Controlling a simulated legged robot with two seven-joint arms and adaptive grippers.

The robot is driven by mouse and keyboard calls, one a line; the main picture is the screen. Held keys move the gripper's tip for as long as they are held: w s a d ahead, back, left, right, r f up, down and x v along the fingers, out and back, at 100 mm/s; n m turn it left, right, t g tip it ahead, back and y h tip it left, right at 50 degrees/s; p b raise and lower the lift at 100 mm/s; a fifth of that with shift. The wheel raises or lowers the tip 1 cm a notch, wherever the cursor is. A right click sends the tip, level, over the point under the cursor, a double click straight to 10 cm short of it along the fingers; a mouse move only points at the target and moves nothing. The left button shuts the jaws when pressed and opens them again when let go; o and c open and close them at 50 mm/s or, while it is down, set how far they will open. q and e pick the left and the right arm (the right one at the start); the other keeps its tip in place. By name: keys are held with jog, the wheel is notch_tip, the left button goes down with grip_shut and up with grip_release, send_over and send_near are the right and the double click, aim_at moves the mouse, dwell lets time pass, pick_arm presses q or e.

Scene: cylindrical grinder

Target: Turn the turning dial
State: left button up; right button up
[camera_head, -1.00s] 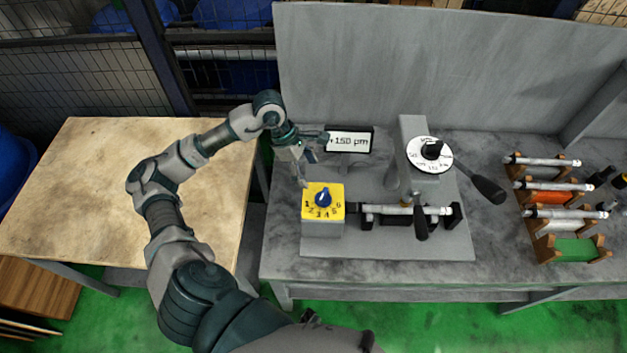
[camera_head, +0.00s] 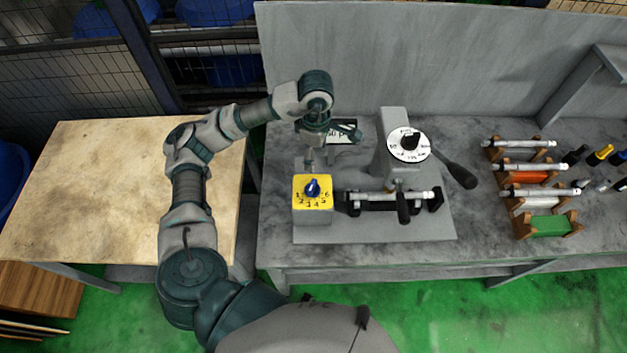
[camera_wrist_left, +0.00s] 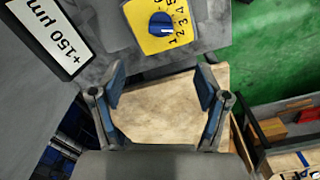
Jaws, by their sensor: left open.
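A blue knob (camera_head: 312,188) sits on a yellow face (camera_head: 300,205) numbered 1 to 6, on top of a grey block. The knob and face also show at the top of the left wrist view (camera_wrist_left: 161,24). A second dial, a black knob on a white marked disc (camera_head: 393,148), stands further right. My left gripper (camera_head: 309,162) is just behind the yellow face in the head view, partly hidden by its own wrist. In the left wrist view its two blue-padded fingers (camera_wrist_left: 160,88) are spread, with nothing between them. The knob lies beyond the fingertips, untouched. My right gripper is out of view.
A "+150 µm" display (camera_wrist_left: 62,35) is partly covered by my left wrist in the head view. Right of the yellow face are a clamped shaft (camera_head: 380,197) and a black-handled lever (camera_head: 460,176). Racks of shafts (camera_head: 550,226) stand further right. A bare wooden table (camera_head: 100,190) is at left.

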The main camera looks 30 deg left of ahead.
aim_at(313, 184)
pick_arm(q)
jog(key=f, duration=0.5)
jog(key=f+p, duration=0.1)
jog(key=f, duration=1)
jog(key=shift+s+a, duration=0.1)
jog(key=shift+a, duration=0.25)
jog(key=shift+d+f+p, duration=0.3)
jog(key=shift+f, duration=0.3)
jog(key=shift+a, duration=0.4)
jog(key=c, duration=1.1)
jog(key=shift+d+f+n+b, duration=0.1)
jog(key=shift+n+b, duration=0.3)
jog(key=shift+n, duration=0.4)
